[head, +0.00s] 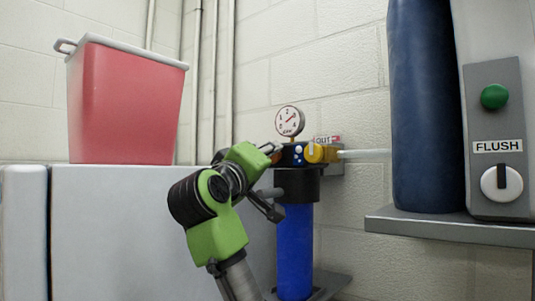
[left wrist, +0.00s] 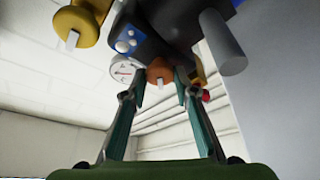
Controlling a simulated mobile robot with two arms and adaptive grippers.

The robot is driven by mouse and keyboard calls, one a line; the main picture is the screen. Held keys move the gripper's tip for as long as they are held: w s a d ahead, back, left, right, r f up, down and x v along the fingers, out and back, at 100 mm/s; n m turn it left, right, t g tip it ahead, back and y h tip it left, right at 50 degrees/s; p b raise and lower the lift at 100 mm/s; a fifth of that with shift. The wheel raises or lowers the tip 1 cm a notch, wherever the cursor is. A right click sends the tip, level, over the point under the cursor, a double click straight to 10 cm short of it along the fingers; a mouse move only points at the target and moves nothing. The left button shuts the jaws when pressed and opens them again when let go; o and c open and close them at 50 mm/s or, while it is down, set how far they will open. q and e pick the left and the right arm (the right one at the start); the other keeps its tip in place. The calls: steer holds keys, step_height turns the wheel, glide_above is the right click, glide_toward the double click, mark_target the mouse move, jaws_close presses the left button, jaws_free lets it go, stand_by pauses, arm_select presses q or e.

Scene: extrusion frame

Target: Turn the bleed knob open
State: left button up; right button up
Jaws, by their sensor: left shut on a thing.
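The blue filter housing (head: 295,250) stands upright at the centre, with a black cap (head: 297,184) and a round gauge (head: 289,121) on top. A yellow knob (head: 314,153) sits on the right of its head and shows in the left wrist view (left wrist: 78,27). My left gripper (head: 274,150) reaches the left side of the head. In the left wrist view, an orange knob (left wrist: 160,72), seemingly the bleed knob, lies between the fingertips of my left gripper (left wrist: 160,80), which is shut on it. The head view mostly hides this knob. My right gripper is not in view.
A red bin (head: 127,105) stands on a white cabinet (head: 140,225) at left. A dark blue cylinder (head: 425,110) and a grey panel with a green button (head: 494,96) and a FLUSH switch (head: 502,183) stand on a shelf (head: 450,228) at right.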

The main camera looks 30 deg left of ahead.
arm_select(q)
steer(key=n, duration=0.1)
steer(key=n+g+p, duration=0.1)
steer(key=n, duration=0.1)
steer(key=n+y+p, duration=0.1)
steer(key=shift+d+r+n+g, duration=0.1)
steer(key=shift+r+n+g, duration=0.2)
steer(key=shift+r, duration=0.05)
steer(key=n+p, duration=0.1)
steer(key=n, duration=0.1)
steer(key=shift+n+g+p, duration=0.3)
steer(key=shift+g+p, duration=0.1)
steer(key=shift+n+g+p, duration=0.5)
steer(key=shift+n+p, duration=0.35)
steer(key=shift+n, duration=0.25)
steer(key=shift+f, duration=0.15)
steer(key=o, duration=1.1)
steer(key=shift+c, duration=0.2)
